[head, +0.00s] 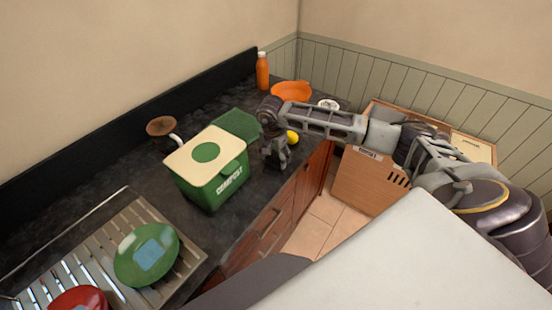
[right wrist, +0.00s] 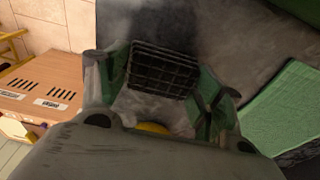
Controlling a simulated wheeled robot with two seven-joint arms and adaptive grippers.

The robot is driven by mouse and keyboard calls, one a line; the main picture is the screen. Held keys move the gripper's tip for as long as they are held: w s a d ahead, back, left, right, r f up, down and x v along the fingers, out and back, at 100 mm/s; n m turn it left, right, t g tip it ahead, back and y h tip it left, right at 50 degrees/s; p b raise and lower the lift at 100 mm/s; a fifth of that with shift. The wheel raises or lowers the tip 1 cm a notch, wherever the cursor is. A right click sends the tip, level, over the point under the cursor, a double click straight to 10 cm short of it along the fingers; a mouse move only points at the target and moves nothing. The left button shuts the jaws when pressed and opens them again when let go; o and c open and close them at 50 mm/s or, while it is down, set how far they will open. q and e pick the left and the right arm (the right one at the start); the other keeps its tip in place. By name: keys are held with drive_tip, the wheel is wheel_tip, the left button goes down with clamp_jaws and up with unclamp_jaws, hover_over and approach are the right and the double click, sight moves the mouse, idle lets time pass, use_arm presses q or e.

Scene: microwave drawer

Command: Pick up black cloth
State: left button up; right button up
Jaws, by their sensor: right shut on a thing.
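My right gripper (head: 275,158) points down over the dark countertop, just right of the green compost bin. In the right wrist view its fingers (right wrist: 160,85) are shut on a black cloth (right wrist: 162,70) with a grid pattern. The cloth spans the space between the two fingertips. Whether it still touches the counter I cannot tell. In the head view the cloth cannot be made out against the gripper and the dark counter. My left gripper is not in view.
The compost bin (head: 229,185) stands close left of the gripper, a green cloth (head: 237,123) behind it. A lemon (head: 293,137) lies beside the gripper. An orange plate (head: 291,91) and bottle (head: 262,70) are farther back. A cardboard box (head: 368,185) stands right of the counter.

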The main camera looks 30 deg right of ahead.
sight(276, 158)
drive_tip(key=shift+r+b, duration=1)
drive_tip(key=shift+r, duration=3.7)
drive_tip(key=o, duration=0.4)
drive_tip(key=c, duration=0.4)
drive_tip(key=shift+s+f, duration=0.1)
drive_tip(key=shift+s, duration=0.05)
